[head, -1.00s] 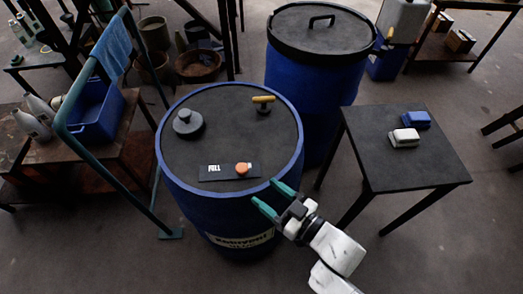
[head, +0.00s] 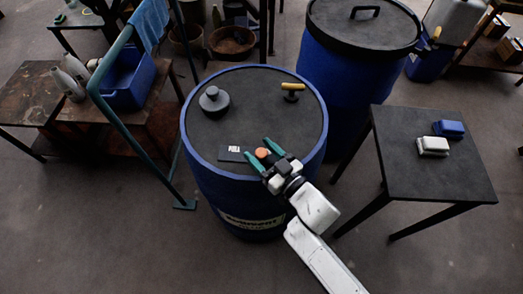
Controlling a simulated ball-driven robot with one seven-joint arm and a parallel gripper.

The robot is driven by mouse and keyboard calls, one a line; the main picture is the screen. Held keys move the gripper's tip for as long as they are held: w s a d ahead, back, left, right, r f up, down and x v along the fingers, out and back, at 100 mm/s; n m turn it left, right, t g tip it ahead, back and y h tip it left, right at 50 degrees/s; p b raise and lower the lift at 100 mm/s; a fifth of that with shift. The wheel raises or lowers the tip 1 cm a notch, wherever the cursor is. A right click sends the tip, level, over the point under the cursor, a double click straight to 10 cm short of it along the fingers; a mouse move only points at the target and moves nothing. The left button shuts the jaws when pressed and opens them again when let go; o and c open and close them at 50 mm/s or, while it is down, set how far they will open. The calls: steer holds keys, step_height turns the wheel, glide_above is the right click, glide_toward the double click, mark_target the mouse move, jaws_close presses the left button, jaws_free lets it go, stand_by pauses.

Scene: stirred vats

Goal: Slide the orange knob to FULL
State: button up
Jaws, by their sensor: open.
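The orange knob (head: 262,153) sits on a dark slider plate (head: 230,154) on top of the near blue vat (head: 190,121). A white marking shows at the plate's left part; it is too small to read now. The knob is toward the right of the visible plate, and my arm hides the plate's right end. My gripper (head: 258,150) is open, with its teal fingers reaching over the lid, one on each side of the knob. I cannot tell whether the fingers touch the knob.
A grey round cap (head: 214,102) and a yellow-handled valve (head: 292,88) stand farther back on the lid. A second blue vat (head: 345,95) is behind. A teal rail (head: 137,125) stands left.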

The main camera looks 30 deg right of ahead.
steer(key=shift+w, duration=0.1)
steer(key=shift+c, duration=0.2)
jaws_close()
stand_by(0.4)
steer(key=shift+a, duration=0.1)
